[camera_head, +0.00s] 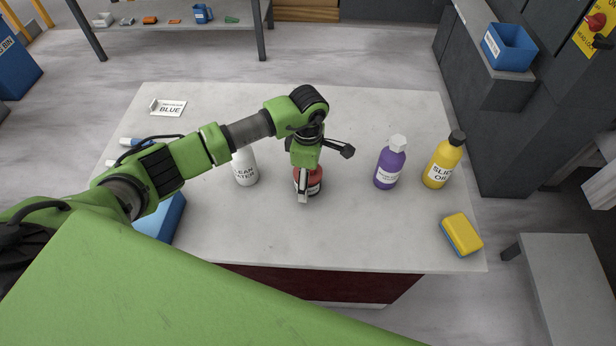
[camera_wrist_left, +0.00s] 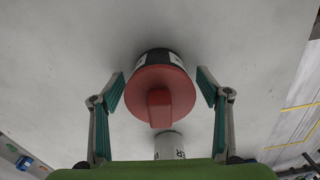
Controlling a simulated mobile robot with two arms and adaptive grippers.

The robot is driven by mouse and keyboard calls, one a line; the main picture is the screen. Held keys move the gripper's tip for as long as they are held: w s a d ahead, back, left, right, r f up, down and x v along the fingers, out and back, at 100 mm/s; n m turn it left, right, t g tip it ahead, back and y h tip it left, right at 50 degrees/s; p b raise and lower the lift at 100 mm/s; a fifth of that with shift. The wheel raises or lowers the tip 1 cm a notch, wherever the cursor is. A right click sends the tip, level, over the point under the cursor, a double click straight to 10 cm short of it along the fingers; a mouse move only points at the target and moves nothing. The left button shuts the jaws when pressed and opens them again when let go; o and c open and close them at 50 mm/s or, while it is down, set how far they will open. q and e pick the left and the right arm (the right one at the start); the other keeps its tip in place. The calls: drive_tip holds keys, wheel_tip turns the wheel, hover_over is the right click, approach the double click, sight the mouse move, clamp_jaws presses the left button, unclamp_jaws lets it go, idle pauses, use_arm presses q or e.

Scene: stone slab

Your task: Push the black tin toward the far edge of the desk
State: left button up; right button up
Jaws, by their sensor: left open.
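The black tin (camera_head: 316,186) stands on the pale stone desk top, mostly hidden under my left gripper in the head view. In the left wrist view the tin (camera_wrist_left: 156,55) shows a dark body with a white label, a wide red lid and a red knob. My left gripper (camera_head: 304,192) is over the tin, pointing down. In the wrist view its open fingers (camera_wrist_left: 163,88) are on either side of the red lid, with gaps visible. Whether anything touches the tin is unclear. My right gripper is not in view.
A white bottle (camera_head: 244,168) stands left of the tin. A purple bottle (camera_head: 389,166), a yellow bottle (camera_head: 443,160) and a yellow sponge (camera_head: 461,234) are to the right. A blue bin (camera_head: 163,218) is at left and a label card (camera_head: 170,108) far left. The desk (camera_head: 375,105) is clear beyond the tin.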

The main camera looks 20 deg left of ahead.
use_arm(q)
wheel_tip(320, 180, up, 12)
idle(0.6)
idle(0.4)
